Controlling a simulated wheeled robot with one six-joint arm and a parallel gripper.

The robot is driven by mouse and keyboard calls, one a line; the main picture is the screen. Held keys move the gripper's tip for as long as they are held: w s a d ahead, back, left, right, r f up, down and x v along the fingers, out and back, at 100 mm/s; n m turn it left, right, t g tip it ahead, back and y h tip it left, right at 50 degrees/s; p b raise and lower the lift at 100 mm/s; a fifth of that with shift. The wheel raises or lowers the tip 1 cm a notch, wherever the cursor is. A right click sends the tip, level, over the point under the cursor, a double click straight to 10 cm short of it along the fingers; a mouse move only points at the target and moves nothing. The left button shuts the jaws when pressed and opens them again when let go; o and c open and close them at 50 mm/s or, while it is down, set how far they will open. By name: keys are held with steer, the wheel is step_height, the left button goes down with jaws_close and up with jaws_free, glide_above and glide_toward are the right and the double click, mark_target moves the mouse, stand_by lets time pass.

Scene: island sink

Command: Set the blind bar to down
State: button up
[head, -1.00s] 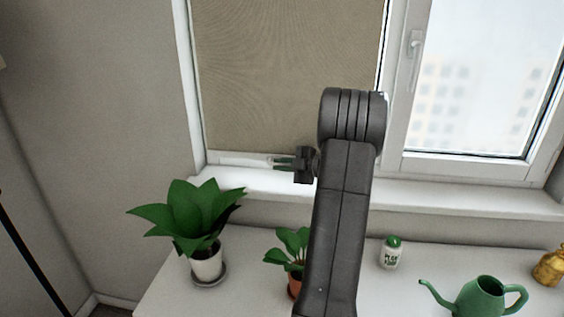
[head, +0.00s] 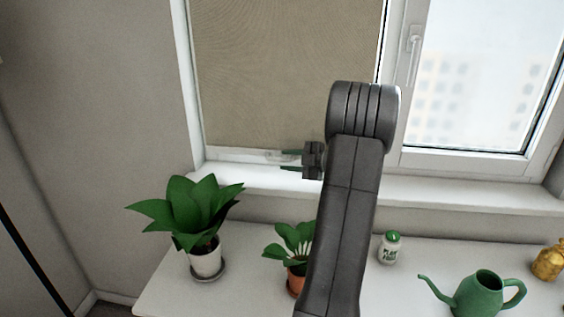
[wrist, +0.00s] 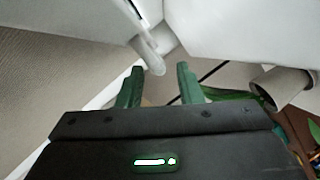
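The beige blind (head: 285,75) hangs over the left window pane, its lower edge close above the sill. The light blind bar (head: 230,154) runs along that lower edge, partly hidden behind my gripper. My gripper (head: 284,160) is at the bottom of the blind, its two green fingers spread and pointing left. In the wrist view my gripper (wrist: 158,78) is open and empty. A white rounded piece (wrist: 150,55) shows just beyond and between the fingertips; I cannot tell whether it is part of the bar.
The white sill (head: 450,195) runs below the window.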

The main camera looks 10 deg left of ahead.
mark_target(284, 160)
steer(key=v, duration=1)
steer(key=shift+d+b, duration=0.3)
steer(key=shift+b, duration=0.1)
steer(key=shift+s+a, duration=0.1)
steer(key=p+x, duration=0.1)
steer(key=x, duration=1.2)
steer(key=shift+a, duration=0.35)
steer(key=shift+d+r+p, duration=0.1)
steer(key=shift+r+p, duration=0.2)
